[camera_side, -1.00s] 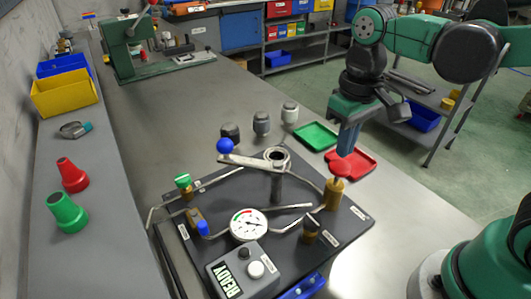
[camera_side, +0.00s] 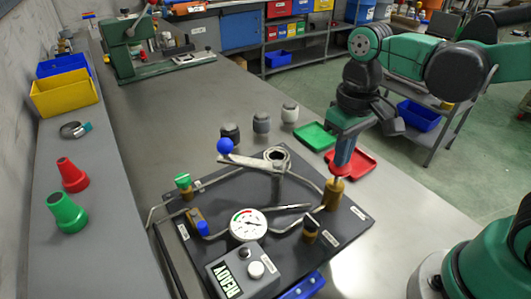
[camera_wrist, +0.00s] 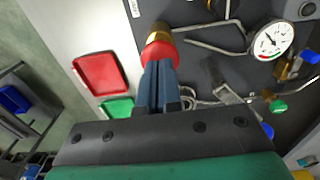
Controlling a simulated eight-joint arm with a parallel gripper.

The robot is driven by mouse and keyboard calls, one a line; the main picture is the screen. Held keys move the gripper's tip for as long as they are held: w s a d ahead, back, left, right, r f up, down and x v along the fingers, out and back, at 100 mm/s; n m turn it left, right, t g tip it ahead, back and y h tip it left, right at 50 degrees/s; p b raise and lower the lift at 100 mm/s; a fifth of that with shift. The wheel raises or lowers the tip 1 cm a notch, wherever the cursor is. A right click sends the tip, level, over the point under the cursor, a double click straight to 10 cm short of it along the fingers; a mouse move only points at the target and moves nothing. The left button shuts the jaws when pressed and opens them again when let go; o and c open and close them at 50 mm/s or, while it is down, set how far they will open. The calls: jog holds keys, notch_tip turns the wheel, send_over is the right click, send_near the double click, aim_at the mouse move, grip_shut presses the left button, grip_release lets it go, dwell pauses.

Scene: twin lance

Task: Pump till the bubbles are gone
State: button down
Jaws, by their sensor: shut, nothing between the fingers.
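The pump board (camera_side: 340,236) lies on the bench. It carries a metal lever (camera_side: 262,164) with a blue ball knob (camera_side: 226,146), a dial gauge (camera_side: 248,225) and a grey READY box (camera_side: 243,274). Brass fittings stand around it, one green-topped (camera_side: 184,182), one with a blue handle (camera_side: 203,228). My gripper (camera_side: 341,165) is shut and empty, pointing down at a brass fitting (camera_side: 334,193) at the board's right side. In the wrist view my fingertips (camera_wrist: 160,66) are at its red cap (camera_wrist: 159,50); contact is unclear. No bubbles can be made out.
A red tray (camera_side: 362,166) and a green tray (camera_side: 313,137) lie behind the board, near my gripper. Several capped fittings (camera_side: 261,122) stand on the bench behind the lever. The left shelf holds a red cone (camera_side: 72,175), a green cone (camera_side: 67,212) and bins.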

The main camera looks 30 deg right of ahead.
jog(key=shift+f, duration=1.3)
jog(key=shift+r, duration=2.3)
jog(key=t, duration=0.1)
jog(key=d+t, duration=0.1)
jog(key=t, duration=0.1)
jog(key=shift+w+d+f, duration=0.15)
jog(key=t, duration=0.2)
jog(key=d+t, duration=0.1)
jog(key=t, duration=0.1)
jog(key=shift+w+d, duration=0.1)
jog(key=shift+w, duration=0.3)
